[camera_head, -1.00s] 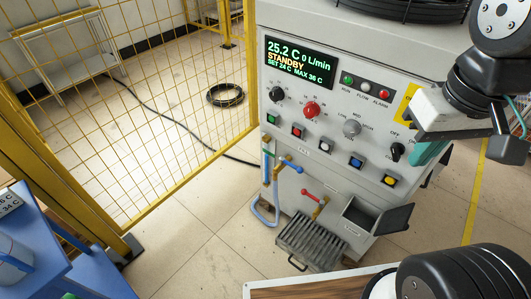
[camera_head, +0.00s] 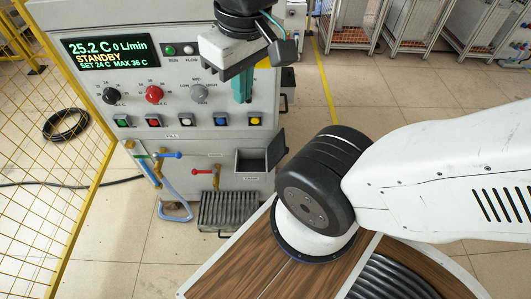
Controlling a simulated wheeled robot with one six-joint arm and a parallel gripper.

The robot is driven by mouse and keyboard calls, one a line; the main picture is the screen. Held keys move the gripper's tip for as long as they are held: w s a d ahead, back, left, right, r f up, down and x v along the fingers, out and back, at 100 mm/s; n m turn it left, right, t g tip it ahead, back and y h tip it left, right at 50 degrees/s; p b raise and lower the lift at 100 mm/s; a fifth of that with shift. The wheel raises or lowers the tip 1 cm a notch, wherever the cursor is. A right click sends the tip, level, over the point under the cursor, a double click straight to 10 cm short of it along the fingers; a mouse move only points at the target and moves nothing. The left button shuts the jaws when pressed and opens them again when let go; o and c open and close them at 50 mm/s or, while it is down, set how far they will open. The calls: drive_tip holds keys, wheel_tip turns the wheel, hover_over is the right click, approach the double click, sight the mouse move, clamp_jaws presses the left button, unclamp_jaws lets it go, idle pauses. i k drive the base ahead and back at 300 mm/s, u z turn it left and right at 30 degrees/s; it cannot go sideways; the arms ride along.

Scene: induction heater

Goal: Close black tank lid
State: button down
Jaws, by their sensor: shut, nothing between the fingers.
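The black tank lid (camera_head: 277,150) stands open and tilted at the right side of a small grey tank (camera_head: 251,162), low on the front of the control cabinet. The tank's dark opening shows beside it. My gripper (camera_head: 242,88) has a pale body and a teal part pointing down. It is above the lid in the picture, in front of the cabinet's upper right, apart from the lid. It is shut and empty. It hides part of the panel behind it.
The grey cabinet (camera_head: 180,100) has a STANDBY display, knobs and buttons. A yellow mesh fence (camera_head: 55,190) stands at left.

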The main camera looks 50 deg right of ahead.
sight(277, 148)
drive_tip(key=u, duration=1.5)
drive_tip(key=k, duration=2.2)
drive_tip(key=z, duration=1.6)
drive_tip(key=k, duration=0.25)
drive_tip(key=u, duration=0.95)
drive_tip(key=i, duration=0.75)
drive_tip(key=z, duration=0.1)
